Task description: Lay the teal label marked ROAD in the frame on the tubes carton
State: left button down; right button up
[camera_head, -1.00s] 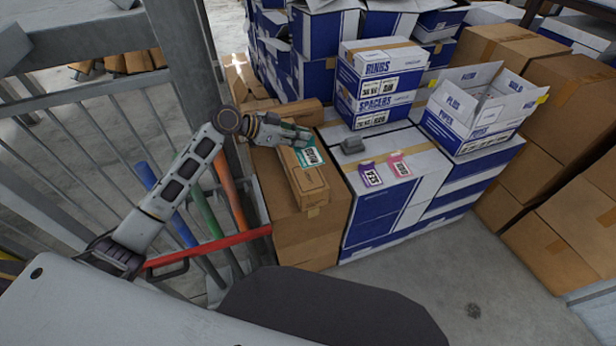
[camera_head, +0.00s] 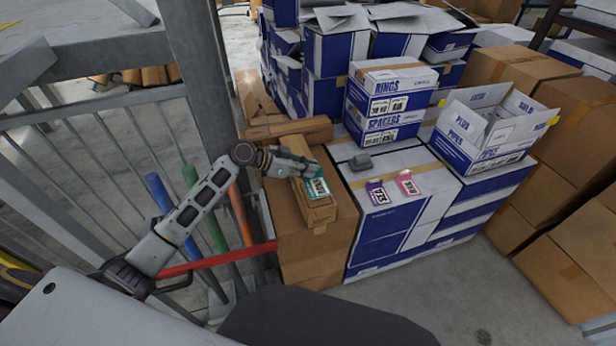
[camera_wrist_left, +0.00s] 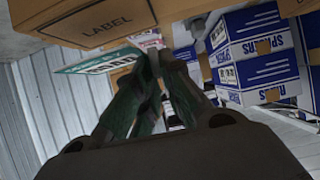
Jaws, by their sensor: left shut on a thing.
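The teal label (camera_head: 317,188) is gripped at its edge by my left gripper (camera_head: 311,172), which is shut on it. It is over the near end of a long brown carton (camera_head: 320,214) on a brown stack. In the left wrist view the label (camera_wrist_left: 88,63) shows at a steep slant beside a brown carton face with a printed frame reading LABEL (camera_wrist_left: 105,22). My left fingers (camera_wrist_left: 155,75) partly cover the label there. I cannot tell whether the label touches the carton. The carton's own name is not readable. My right gripper is not in view.
A purple label (camera_head: 378,194) and a pink label (camera_head: 408,184) lie on a white-and-blue carton to the right, with a small grey object (camera_head: 361,162) behind. The RINGS carton (camera_head: 393,83) sits on the SPACERS carton (camera_head: 387,126). A grey railing (camera_head: 90,112) stands left.

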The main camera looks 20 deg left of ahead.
pick_arm(q)
jog(key=shift+f, duration=1.85)
jog(key=shift+f, duration=0.1)
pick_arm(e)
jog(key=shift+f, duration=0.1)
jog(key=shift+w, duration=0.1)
pick_arm(q)
jog(key=c, duration=1.5)
grip_release()
jog(key=shift+c, duration=0.2)
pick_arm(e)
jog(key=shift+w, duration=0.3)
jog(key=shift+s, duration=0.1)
